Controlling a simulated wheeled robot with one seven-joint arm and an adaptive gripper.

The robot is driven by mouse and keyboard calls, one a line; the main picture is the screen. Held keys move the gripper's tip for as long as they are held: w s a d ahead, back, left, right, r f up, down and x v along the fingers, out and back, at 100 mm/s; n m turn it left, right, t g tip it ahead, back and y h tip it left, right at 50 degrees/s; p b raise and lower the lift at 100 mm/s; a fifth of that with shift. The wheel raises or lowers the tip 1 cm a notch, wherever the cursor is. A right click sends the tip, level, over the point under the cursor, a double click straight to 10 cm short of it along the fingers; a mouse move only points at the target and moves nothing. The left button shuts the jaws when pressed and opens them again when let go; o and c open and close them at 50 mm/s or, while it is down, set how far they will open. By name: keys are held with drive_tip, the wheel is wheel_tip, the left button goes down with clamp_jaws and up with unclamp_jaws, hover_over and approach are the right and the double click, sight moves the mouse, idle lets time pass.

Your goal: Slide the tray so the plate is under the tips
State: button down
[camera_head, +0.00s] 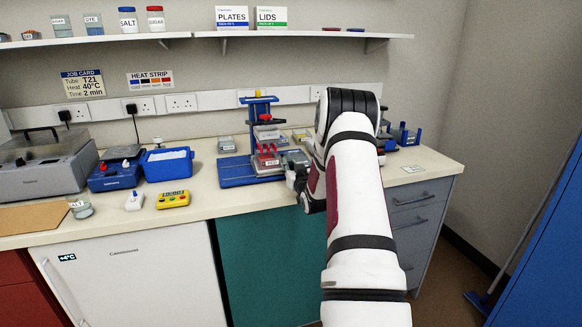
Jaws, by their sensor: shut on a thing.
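The blue pipette stand (262,106) stands on the bench, with a row of red tips (268,149) pointing down. The blue tray (236,173) lies at its foot and reaches out to the left. A pale plate (270,163) appears to sit at the tray's right part, close below the tips; how well it lines up is too small to tell. My gripper (297,173) is at the tray's right end, low over the bench's front edge. It is shut on what appears to be the tray; the fingertips are mostly hidden.
A blue box (167,166), a yellow timer (173,199) and a small beaker (80,207) stand to the left. Blue racks (405,135) stand behind my arm. The bench between timer and tray is clear.

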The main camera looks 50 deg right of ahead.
drive_tip(key=w+a+b, duration=0.1)
drive_tip(key=w+a, duration=0.1)
drive_tip(key=a, duration=0.1)
drive_tip(key=w+a+b, duration=0.1)
drive_tip(key=w+a, duration=0.1)
drive_tip(key=a, duration=0.2)
drive_tip(key=w+a, duration=0.2)
drive_tip(key=a, duration=0.2)
drive_tip(key=shift+w+b, duration=0.35)
drive_tip(key=shift+b, duration=0.05)
drive_tip(key=c, duration=1.5)
unclamp_jaws()
drive_tip(key=shift+s, duration=0.1)
drive_tip(key=shift+s+a, duration=0.15)
drive_tip(key=shift+s, duration=0.05)
drive_tip(key=v, duration=1.1)
drive_tip(key=shift+s, duration=0.15)
